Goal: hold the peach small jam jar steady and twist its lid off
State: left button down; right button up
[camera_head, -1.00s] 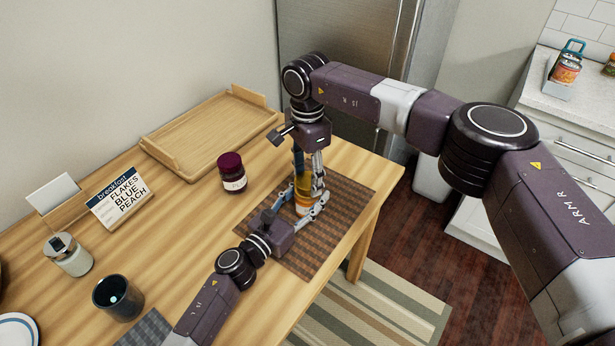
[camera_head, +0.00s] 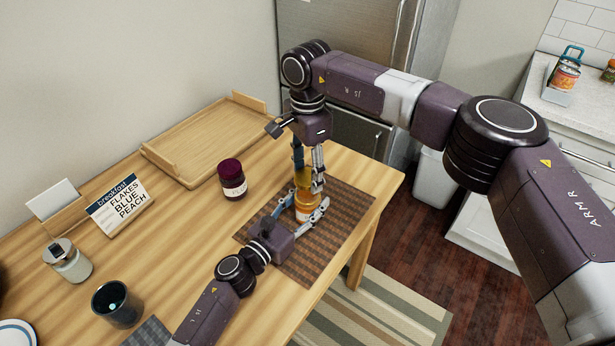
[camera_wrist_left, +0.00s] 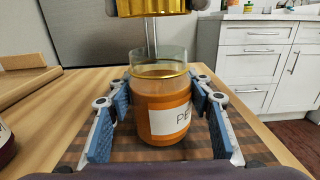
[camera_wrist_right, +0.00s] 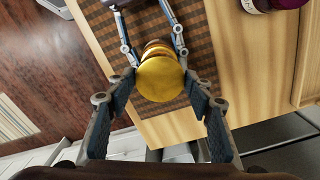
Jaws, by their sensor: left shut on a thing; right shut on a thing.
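The peach jam jar (camera_head: 307,213) stands upright on the brown woven mat, orange with a white label. In the left wrist view the jar (camera_wrist_left: 162,108) sits between the fingers of my left gripper (camera_wrist_left: 162,100), which is shut on it. Its glass rim is bare. The gold lid (camera_wrist_left: 150,7) is above the rim, with a clear gap between. My right gripper (camera_head: 308,180) comes from above and is shut on the lid. In the right wrist view the lid (camera_wrist_right: 160,80) hides most of the jar below it.
A dark red-lidded jar (camera_head: 232,180) stands left of the mat (camera_head: 345,207). The table edge is close right of the mat.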

notch_tip(320, 180, up, 2)
jog(key=shift+r, duration=0.1)
pick_arm(q)
jog(key=c, duration=0.9)
grip_release()
